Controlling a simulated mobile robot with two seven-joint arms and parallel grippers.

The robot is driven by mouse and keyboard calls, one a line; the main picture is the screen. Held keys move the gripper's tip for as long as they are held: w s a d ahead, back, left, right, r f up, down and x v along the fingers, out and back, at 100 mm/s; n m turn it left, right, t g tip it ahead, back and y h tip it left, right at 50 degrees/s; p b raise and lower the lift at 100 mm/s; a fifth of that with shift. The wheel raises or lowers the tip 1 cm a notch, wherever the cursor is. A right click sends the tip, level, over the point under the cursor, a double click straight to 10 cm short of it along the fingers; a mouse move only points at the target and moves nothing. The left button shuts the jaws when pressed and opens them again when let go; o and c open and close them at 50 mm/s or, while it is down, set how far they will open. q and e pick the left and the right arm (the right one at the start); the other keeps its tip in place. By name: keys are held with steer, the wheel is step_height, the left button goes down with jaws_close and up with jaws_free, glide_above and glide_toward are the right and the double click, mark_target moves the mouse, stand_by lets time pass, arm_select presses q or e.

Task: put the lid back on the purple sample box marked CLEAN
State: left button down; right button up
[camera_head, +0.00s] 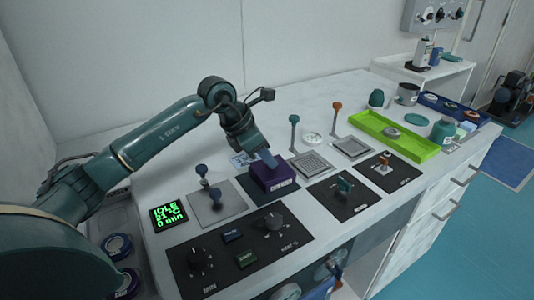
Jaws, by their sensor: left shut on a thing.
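The purple sample box (285,184) sits on a dark mat (254,190) near the middle of the bench, with a small pale label on its front that is too small to read. My left gripper (268,160) comes down from above and is shut at the top of the box. What it grips appears to be the purple lid (260,172), at the box's top. The fingers hide part of the top, and I cannot tell whether the lid is fully seated. My right gripper is not in view.
Left of the box is a grey plate (226,208) with blue-knobbed levers. A dark knob panel (222,262) lies in front. Two grey grid plates (310,164) and upright levers stand right and behind. A green tray (408,147) is farther right.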

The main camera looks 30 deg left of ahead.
arm_select(q)
steer(key=shift+s+a+f, duration=0.1)
steer(key=shift+s+f, duration=0.1)
steer(key=shift+f, duration=0.15)
steer(key=shift+r, duration=0.3)
stand_by(0.9)
steer(key=shift+w+r+p, duration=0.2)
steer(key=shift+r+p, duration=0.05)
steer(key=shift+p, duration=0.05)
stand_by(0.5)
steer(key=c, duration=1.1)
jaws_free()
steer(key=shift+c, duration=0.2)
steer(key=shift+o, duration=0.4)
steer(key=o, duration=0.4)
steer(key=shift+r, duration=0.1)
